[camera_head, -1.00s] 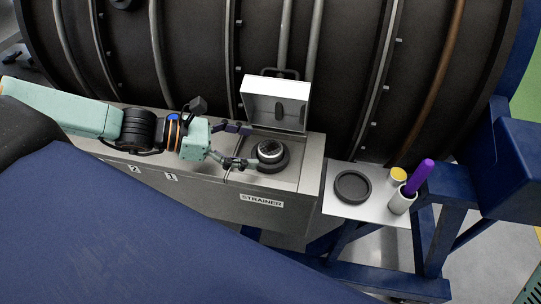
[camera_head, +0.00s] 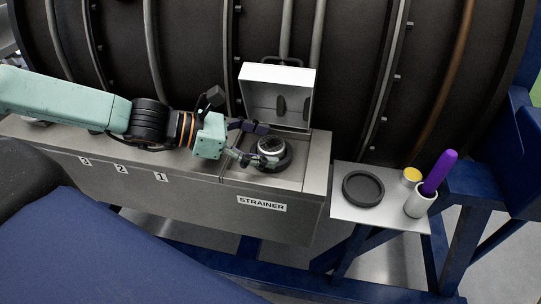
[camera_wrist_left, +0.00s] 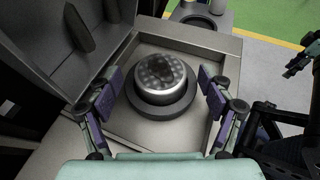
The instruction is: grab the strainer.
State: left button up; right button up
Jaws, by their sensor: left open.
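The strainer (camera_head: 270,147) is a round metal piece with a perforated top. It sits in a dark ring in a shallow recess on top of the metal box, above the label STRAINER. It also shows in the left wrist view (camera_wrist_left: 159,78). My left gripper (camera_head: 258,143) is open, with its fingers close to the strainer in the head view. In the left wrist view the left gripper (camera_wrist_left: 160,95) has one finger to each side of the strainer and its ring, apart from both. My right gripper is not clearly in the head view.
An open lid (camera_head: 277,97) stands up behind the recess. A small shelf (camera_head: 345,207) at the right holds a black round dish (camera_head: 363,188), a yellow-topped can (camera_head: 411,176) and a white cup (camera_head: 420,203) with a purple stick. A dark ribbed engine casing (camera_head: 200,60) rises behind.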

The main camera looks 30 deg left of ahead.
aim_at(263, 146)
pick_arm(q)
jog(key=shift+d, duration=0.2)
jog(key=shift+r, duration=0.1)
jog(key=shift+c, duration=0.2)
jog(key=shift+a, duration=0.15)
jog(key=c, duration=1.3)
jog(key=shift+r, duration=0.15)
jog(key=shift+r+p, duration=1.6)
jog(key=shift+p, duration=0.25)
